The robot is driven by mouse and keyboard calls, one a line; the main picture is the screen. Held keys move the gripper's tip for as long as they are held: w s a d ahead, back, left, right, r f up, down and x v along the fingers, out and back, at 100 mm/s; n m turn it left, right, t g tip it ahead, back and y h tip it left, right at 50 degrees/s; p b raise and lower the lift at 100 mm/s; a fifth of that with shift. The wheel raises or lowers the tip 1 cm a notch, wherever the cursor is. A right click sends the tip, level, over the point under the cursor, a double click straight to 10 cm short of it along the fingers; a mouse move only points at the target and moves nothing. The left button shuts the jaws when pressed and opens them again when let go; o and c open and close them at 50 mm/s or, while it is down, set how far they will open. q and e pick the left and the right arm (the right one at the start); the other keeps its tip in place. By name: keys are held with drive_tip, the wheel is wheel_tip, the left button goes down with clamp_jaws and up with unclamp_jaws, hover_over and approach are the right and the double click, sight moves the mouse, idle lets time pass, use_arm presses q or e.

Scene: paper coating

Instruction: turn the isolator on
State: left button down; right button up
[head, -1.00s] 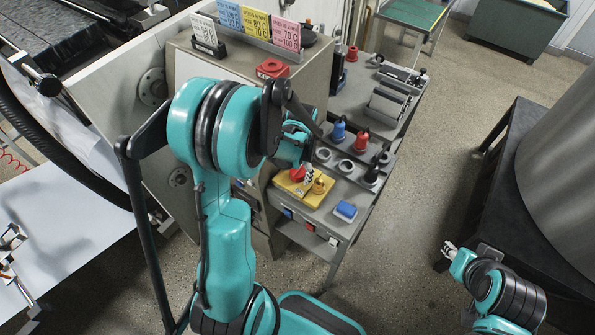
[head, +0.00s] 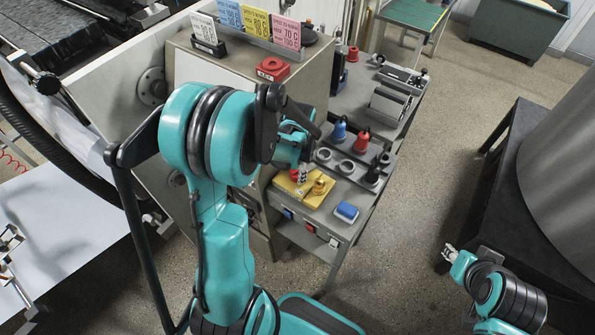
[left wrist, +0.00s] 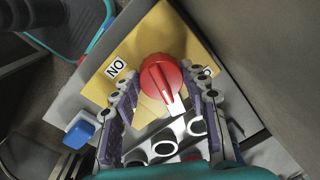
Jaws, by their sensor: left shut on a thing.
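The isolator is a yellow plate (head: 311,197) on the front end of the grey bench, with a red rotary knob (left wrist: 160,78) on it. In the left wrist view the knob's white mark points down and slightly right. A white label (left wrist: 116,68) reading NO, apparently ON upside down, lies left of the knob; another at right is partly hidden by a finger. My left gripper (head: 302,178) is over the plate, with its fingers on both sides of the knob, shut on it. My right gripper (head: 449,252) is empty, far right; its opening is too small to tell.
A blue block (head: 346,211) sits by the yellow plate on the bench. A blue bottle (head: 339,131), a red bottle (head: 362,140) and several ring holders stand behind. A red button box (head: 272,69) sits on the grey cabinet. A dark table (head: 505,175) stands right; floor between is clear.

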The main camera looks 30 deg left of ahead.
use_arm(q)
drive_tip(key=shift+m, duration=0.3)
drive_tip(key=c, duration=0.8)
unclamp_jaws()
drive_tip(key=r, duration=1.2)
drive_tip(key=shift+s+d, duration=0.25)
drive_tip(key=shift+d, duration=0.05)
